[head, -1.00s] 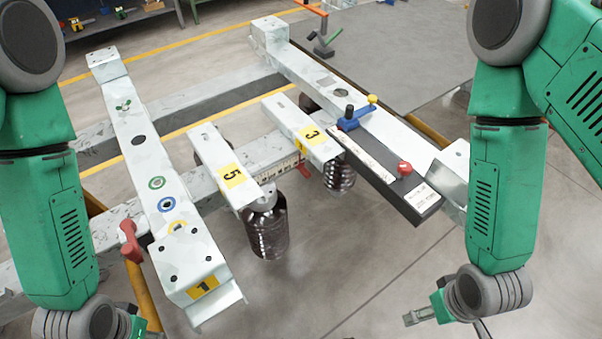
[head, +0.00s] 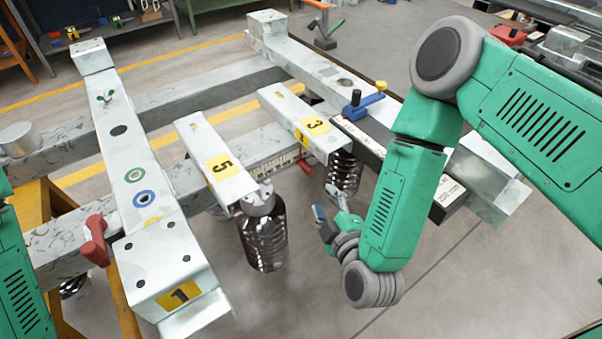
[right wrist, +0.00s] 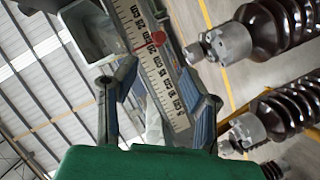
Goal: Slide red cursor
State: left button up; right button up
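The red cursor (head: 304,167) hangs at the right end of a pale ruler (head: 284,160) on the cross beam in the head view. In the right wrist view, the red cursor (right wrist: 157,39) shows as a small red knob on the numbered ruler (right wrist: 150,62). My right gripper (head: 329,206) is below and slightly right of the cursor in the head view, apart from it. In the right wrist view, the right gripper (right wrist: 162,97) has its fingers spread, nothing held, with the ruler seen between them. My left gripper is out of view; only part of its arm shows at the left edge.
Dark ribbed insulators (head: 262,235) hang under plates 5 (head: 215,165) and 3 (head: 305,125), close to the right gripper. A red handle (head: 95,240) is on the left frame. A blue handle (head: 360,103) is on the right beam. The floor below is open.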

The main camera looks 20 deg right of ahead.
aim_at(310, 173)
jog(key=b+x, duration=0.3)
jog(key=x, duration=1)
jog(key=shift+s, duration=0.1)
grip_shut()
